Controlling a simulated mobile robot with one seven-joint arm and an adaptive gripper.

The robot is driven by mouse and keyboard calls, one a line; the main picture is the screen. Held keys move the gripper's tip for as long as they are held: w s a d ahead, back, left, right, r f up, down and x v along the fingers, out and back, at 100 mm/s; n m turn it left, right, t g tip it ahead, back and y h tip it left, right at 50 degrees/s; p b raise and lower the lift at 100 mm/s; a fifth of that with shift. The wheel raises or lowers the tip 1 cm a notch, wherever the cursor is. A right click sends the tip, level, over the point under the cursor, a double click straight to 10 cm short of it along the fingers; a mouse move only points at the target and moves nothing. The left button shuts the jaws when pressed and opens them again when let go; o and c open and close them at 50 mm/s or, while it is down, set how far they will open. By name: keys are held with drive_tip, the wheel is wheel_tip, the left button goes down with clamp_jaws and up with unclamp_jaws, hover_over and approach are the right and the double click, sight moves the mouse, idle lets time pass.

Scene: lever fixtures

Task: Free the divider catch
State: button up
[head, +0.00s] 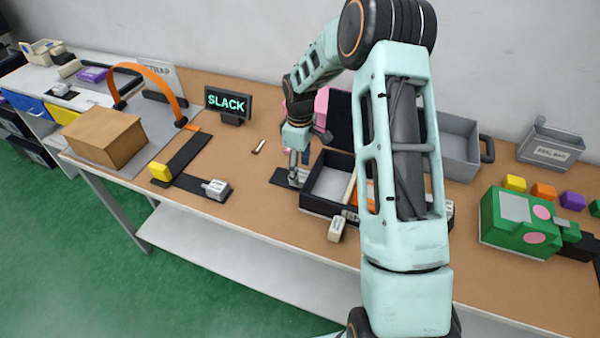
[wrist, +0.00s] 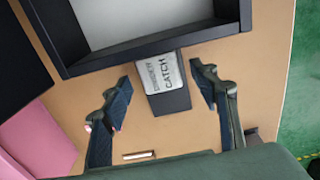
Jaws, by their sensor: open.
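The divider catch (wrist: 167,72) is a pale block whose label ends in "CATCH", on a dark base (wrist: 169,101) against the wall of a black tray (wrist: 152,45). In the head view the tray (head: 318,209) stands mid-table, with the catch's dark base (head: 279,178) at its left side. A tan strip (head: 350,187) stands in the tray, partly hidden by my arm. My gripper (wrist: 161,74) is open, with one finger on each side of the catch and a visible gap to both. In the head view my gripper (head: 297,168) is low over the catch and hides part of it.
A display reading "SLACK" (head: 229,103) stands behind left. A small white labelled block (head: 336,229) lies in front of the tray. A grey bin (head: 457,145) and a green box (head: 512,222) are to the right.

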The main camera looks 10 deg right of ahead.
drive_tip(key=shift+f, duration=1.45)
drive_tip(key=shift+c, duration=0.4)
